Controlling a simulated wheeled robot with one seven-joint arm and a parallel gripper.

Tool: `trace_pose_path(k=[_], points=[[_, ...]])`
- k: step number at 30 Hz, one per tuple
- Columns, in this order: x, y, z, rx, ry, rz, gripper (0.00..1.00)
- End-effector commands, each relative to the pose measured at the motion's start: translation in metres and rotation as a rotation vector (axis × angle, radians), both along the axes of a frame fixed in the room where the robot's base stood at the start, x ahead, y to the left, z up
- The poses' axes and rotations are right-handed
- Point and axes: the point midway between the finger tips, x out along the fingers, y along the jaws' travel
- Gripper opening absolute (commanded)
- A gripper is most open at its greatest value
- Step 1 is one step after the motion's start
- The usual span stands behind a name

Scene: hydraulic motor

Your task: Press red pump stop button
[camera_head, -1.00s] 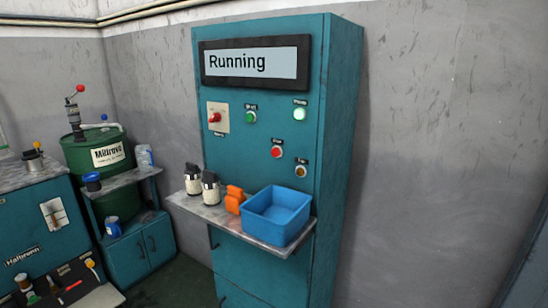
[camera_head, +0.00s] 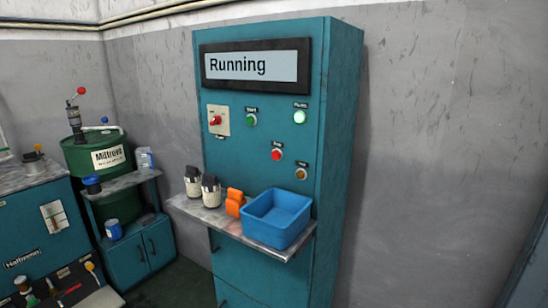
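The red stop button (camera_head: 277,154) sits on the front of the tall teal control cabinet (camera_head: 237,165), right of the panel's middle and above the shelf. A small label is above it, too small to read surely. Its surroundings on the panel are clear. The display (camera_head: 256,66) at the top reads "Running". A green button (camera_head: 251,119) labelled Start is up and left of the red button. A lit green lamp (camera_head: 299,117) is at the upper right. A red rotary switch (camera_head: 216,119) is on a pale plate at the left. My gripper is not in view.
The shelf (camera_head: 187,207) juts out below the buttons, holding two bottles (camera_head: 210,189), an orange object (camera_head: 234,202) and a blue bin (camera_head: 276,218). A green drum (camera_head: 84,155) and a teal machine (camera_head: 30,225) stand at left.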

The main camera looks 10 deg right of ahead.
Motion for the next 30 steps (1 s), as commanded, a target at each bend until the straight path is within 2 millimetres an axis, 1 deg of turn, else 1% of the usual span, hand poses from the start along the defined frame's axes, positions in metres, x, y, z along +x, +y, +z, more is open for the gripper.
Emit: trace_pose_path(k=[1, 9, 12, 30], points=[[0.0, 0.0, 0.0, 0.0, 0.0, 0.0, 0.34], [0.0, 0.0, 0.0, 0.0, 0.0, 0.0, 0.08], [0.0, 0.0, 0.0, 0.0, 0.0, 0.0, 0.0], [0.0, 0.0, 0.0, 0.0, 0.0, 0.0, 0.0]])
